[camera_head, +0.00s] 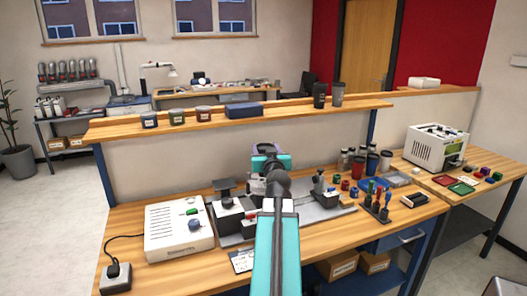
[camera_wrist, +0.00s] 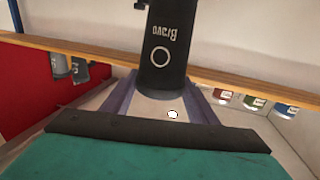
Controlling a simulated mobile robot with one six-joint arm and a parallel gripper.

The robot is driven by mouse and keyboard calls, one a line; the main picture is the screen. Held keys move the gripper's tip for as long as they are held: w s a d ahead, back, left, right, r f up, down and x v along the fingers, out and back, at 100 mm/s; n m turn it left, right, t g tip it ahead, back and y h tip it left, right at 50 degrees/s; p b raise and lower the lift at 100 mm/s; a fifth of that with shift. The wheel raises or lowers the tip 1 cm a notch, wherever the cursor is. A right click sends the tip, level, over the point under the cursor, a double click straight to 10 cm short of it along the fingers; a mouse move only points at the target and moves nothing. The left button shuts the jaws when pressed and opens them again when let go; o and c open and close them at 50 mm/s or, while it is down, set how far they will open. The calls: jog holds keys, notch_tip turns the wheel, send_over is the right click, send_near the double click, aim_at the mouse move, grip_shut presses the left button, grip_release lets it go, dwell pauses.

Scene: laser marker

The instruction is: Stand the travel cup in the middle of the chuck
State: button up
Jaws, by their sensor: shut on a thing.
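The travel cup (camera_wrist: 168,38) is a black cylinder marked "Bravo" with a ring below the word. In the wrist view its lettering is upside down, as is the room behind, so the cup looks upright. My gripper (camera_wrist: 160,98) is shut on it, with a purple-grey finger on each side. The cup's far end runs out of the top of the picture. In the head view my gripper (camera_head: 262,172) is above the middle of the bench, and my arm hides most of the cup. I cannot surely pick out the chuck among the dark fixtures (camera_head: 232,212) behind my arm.
A white box with knobs (camera_head: 178,236) stands left on the bench. Right are a second fixture (camera_head: 324,194), small jars, a red cup (camera_head: 385,161) and upright tools (camera_head: 376,204). A raised shelf (camera_head: 210,120) with cups runs behind.

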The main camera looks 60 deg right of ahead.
jog(key=shift+x, duration=0.8)
jog(key=shift+w, duration=0.2)
jog(key=shift+w+d, duration=0.25)
jog(key=shift+w, duration=0.1)
jog(key=shift+w+d+f, duration=0.15)
jog(key=shift+w+f, duration=0.05)
jog(key=shift+f, duration=1.7)
jog(key=shift+f, duration=0.1)
jog(key=o, duration=0.7)
